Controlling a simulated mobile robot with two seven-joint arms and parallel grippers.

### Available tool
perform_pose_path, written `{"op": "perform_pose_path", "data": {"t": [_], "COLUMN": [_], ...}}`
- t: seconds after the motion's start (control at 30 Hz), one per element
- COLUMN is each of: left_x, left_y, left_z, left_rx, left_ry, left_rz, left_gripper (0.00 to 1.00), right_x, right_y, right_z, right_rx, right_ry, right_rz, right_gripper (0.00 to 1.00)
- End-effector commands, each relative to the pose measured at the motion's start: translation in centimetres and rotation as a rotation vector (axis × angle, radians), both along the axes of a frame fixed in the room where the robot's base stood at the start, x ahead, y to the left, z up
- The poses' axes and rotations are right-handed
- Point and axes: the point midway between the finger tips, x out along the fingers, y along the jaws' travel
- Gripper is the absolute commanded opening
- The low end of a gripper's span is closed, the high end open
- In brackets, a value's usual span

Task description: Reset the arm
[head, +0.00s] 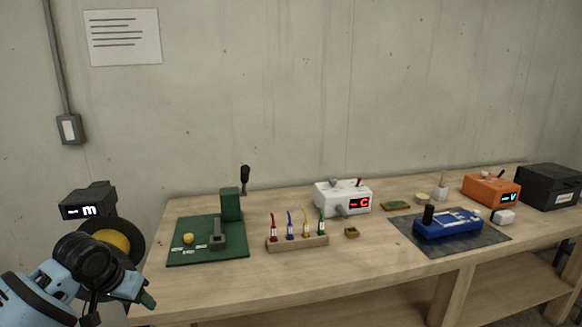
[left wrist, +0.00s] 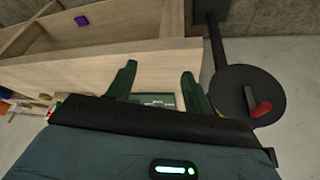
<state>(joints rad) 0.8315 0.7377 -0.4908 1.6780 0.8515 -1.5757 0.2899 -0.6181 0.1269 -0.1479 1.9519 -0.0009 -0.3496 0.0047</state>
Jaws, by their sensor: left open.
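My left arm comes in at the lower left of the head view, pale blue with black joints. Its gripper (head: 147,299) is beside the left front corner of the wooden bench (head: 200,284), partly hidden by my own wrist. In the left wrist view the two dark green fingers (left wrist: 157,82) stand apart with nothing held between them. A piece of green surface with small pale marks (left wrist: 158,100) shows beyond them. My right arm and gripper are in neither view.
A dark device with a lit display (head: 90,207) stands left of the bench. On the bench are a green press board (head: 180,254), a rack of coloured tools (head: 298,243), a white box (head: 330,200), a blue fixture (head: 448,230), an orange box (head: 488,188) and a black case (head: 549,182).

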Motion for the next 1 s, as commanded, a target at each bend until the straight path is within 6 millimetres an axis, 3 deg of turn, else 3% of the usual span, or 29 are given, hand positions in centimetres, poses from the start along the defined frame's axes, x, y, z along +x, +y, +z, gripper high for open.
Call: {"op": "perform_pose_path", "data": {"t": [0.03, 0.27, 0.47, 0.7, 1.0], "left_x": [-0.3, -1.6, -5.0, -11.5, -22.0], "left_y": [-0.9, -4.2, -8.0, -11.7, -13.7], "left_z": [-1.7, -7.8, -14.8, -21.9, -27.1], "left_rx": [-0.011, -0.054, -0.111, -0.166, -0.163], "left_ry": [-0.002, -0.057, -0.128, -0.231, -0.349], "left_rz": [-0.013, -0.058, -0.093, -0.094, -0.052], "left_gripper": [0.52, 0.52, 0.52, 0.52, 0.52], "right_x": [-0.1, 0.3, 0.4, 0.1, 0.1], "right_y": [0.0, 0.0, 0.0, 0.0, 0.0], "right_z": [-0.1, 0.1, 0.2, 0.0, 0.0], "right_rx": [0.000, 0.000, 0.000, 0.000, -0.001], "right_ry": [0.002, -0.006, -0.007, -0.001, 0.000], "right_rz": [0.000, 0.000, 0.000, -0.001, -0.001], "right_gripper": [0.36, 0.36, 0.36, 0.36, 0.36]}}
